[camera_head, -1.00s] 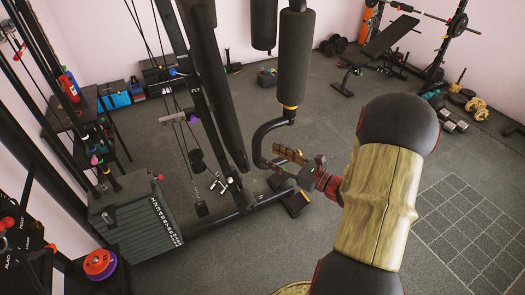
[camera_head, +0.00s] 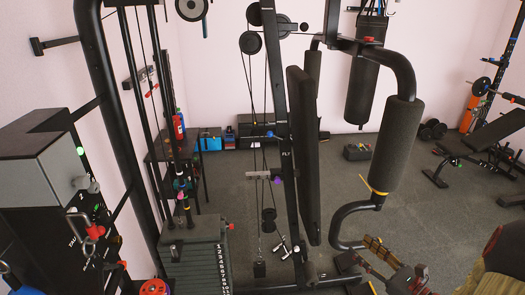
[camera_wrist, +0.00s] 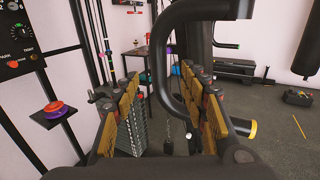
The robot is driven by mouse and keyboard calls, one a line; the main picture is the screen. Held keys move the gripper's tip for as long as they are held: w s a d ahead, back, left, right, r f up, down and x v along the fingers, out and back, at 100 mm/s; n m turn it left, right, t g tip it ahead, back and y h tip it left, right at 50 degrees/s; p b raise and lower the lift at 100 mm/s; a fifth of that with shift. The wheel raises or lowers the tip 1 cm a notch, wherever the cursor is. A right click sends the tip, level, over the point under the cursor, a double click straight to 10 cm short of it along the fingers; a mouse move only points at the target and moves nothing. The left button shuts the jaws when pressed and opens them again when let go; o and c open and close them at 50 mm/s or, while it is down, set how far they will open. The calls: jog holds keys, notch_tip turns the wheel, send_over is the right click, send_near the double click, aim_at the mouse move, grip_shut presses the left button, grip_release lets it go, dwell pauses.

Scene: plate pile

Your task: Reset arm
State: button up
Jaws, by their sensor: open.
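My gripper (camera_head: 366,256) shows near the bottom right of the head view, beside the lower curved bar of the gym machine. In the wrist view my gripper (camera_wrist: 163,90) has its two yellow-and-black padded fingers spread wide apart. Nothing is held between them. My arm, with its wood-like cover, enters at the bottom right corner of the head view, mostly cut off.
The gym machine's curved bar (camera_wrist: 172,25) looms close ahead of the fingers, and I cannot tell whether they touch. Its weight stack (camera_head: 196,260) stands to the left. A toolbox (camera_head: 357,152) lies on the floor behind. The grey floor (camera_head: 425,200) has free room at right.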

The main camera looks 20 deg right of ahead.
jog(key=s+a+f+n+g+y, duration=0.1)
jog(key=s+a+f+n+g, duration=0.2)
jog(key=s+a+n+g, duration=0.45)
jog(key=s+a+f+n+g+y, duration=0.1)
jog(key=s+a+f+n+g, duration=0.2)
jog(key=s+a+n+g, duration=0.45)
jog(key=a+r+n+t+h, duration=0.1)
jog(key=a+r+n+h, duration=0.2)
jog(key=r+n, duration=0.6)
jog(key=w+a+r+n+t+h, duration=0.1)
jog(key=a+r+n+h, duration=0.3)
jog(key=a+r+n, duration=0.4)
jog(key=shift+w+r+n+t, duration=0.2)
jog(key=shift+r+n+t, duration=0.2)
jog(key=shift+r+t, duration=0.15)
